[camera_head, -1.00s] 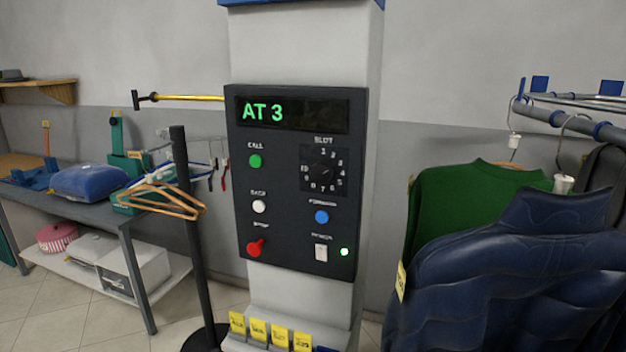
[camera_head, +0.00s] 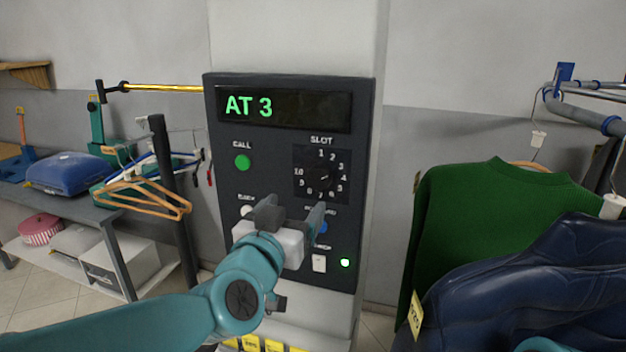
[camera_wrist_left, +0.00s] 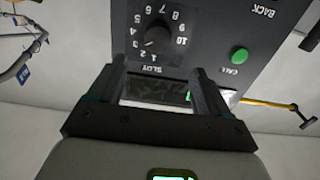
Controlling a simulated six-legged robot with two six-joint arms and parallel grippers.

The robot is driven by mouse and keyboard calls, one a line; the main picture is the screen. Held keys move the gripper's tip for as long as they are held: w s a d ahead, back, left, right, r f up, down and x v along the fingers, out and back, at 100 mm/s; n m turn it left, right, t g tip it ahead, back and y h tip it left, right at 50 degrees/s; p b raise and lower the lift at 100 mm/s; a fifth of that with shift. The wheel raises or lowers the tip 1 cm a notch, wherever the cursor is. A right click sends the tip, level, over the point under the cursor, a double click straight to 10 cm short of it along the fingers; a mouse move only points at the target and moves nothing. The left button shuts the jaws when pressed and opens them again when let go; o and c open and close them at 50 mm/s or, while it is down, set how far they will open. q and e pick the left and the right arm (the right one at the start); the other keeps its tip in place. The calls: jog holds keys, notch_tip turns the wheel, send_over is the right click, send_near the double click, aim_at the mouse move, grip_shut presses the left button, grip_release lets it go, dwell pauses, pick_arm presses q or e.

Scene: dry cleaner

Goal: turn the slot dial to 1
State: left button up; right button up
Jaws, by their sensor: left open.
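The slot dial (camera_head: 319,178) is a round black knob ringed by white numbers on the dark control panel (camera_head: 225,185). Its pointer is too small to read surely, but seems to face the 3 and 4 side. In the left wrist view the dial (camera_wrist_left: 157,39) appears upside down, beyond and between the fingers. My left gripper (camera_head: 290,215) is open and empty in front of the panel, lower than the dial in the head view and apart from it. It also shows in the left wrist view (camera_wrist_left: 158,68). My right gripper is out of view.
The display (camera_head: 285,108) reads AT 3. Wooden hangers (camera_head: 150,198) hang left; a green sweater (camera_head: 490,215) and navy jacket (camera_head: 540,285) hang right.

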aim_at(317, 182)
pick_arm(q)
jog(key=p+x, duration=0.2)
jog(key=x, duration=0.8)
jog(key=shift+d+f+p, duration=0.1)
jog(key=shift+d+p, duration=0.05)
jog(key=shift+p, duration=0.2)
jog(key=shift+w+d+f, duration=0.1)
jog(key=shift+w+d, duration=0.15)
jog(key=shift+w, duration=0.15)
jog(key=shift+s+a, duration=0.15)
jog(key=shift+a, duration=0.05)
jog(key=shift+d, duration=0.1)
jog(key=c, duration=1)
